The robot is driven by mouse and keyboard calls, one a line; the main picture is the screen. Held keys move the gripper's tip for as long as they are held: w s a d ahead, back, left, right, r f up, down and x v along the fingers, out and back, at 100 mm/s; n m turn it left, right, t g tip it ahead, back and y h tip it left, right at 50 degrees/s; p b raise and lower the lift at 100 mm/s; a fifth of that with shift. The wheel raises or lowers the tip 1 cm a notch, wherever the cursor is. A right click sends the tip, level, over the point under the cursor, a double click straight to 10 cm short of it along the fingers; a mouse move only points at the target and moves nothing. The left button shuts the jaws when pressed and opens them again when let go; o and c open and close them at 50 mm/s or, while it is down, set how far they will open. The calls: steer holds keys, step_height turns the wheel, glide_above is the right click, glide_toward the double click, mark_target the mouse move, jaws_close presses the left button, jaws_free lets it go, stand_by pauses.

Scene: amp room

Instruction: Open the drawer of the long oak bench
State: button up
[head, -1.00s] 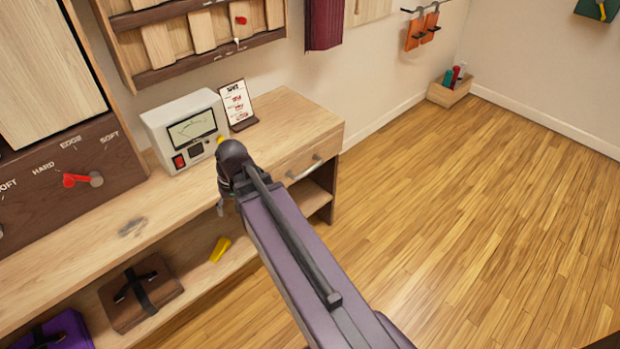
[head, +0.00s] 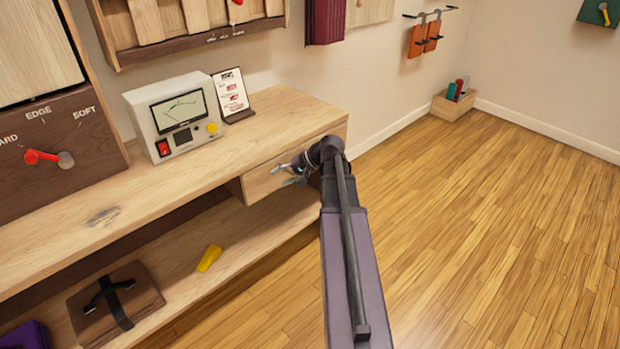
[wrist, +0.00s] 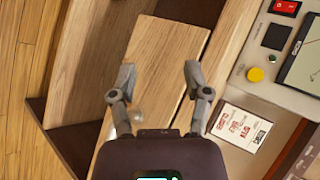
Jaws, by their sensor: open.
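The long oak bench (head: 165,175) runs along the wall. Its drawer (head: 262,181) is under the right end of the top and looks shut. In the wrist view the drawer front (wrist: 165,62) is a pale wooden panel between my fingers. My gripper (head: 287,176) is at the drawer front in the head view; the wrist view shows its two fingers (wrist: 159,73) apart, with nothing between them but the panel behind. The handle is mostly hidden; a small pale bit shows near the left finger in the wrist view. I cannot tell whether a finger touches it.
On the bench top stand a meter box (head: 173,115) with a yellow knob and a printed card (head: 231,95). The lower shelf holds a brown case (head: 117,303) and a yellow object (head: 209,258). Open wooden floor (head: 480,230) lies to the right; a small crate (head: 452,104) is far back.

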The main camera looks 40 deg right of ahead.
steer(key=s+d+f+m+t+b, duration=0.1)
steer(key=d+t+b, duration=0.1)
steer(key=d, duration=0.5)
steer(key=s+d+f+m+t+b, duration=0.2)
steer(key=d+b, duration=0.3)
steer(key=d, duration=0.3)
steer(key=s+d+f+m+t+b, duration=0.1)
steer(key=s+d+f+t+b, duration=0.1)
steer(key=d, duration=0.5)
steer(key=shift+s+d+m+t+b, duration=0.2)
steer(key=shift+m+t+b, duration=0.3)
steer(key=shift+b, duration=0.75)
steer(key=shift+w, duration=0.1)
steer(key=shift+h, duration=0.3)
steer(key=b+x, duration=0.2)
steer(key=x, duration=1.1)
steer(key=shift+w+a, duration=0.25)
steer(key=shift+w, duration=0.1)
jaws_close()
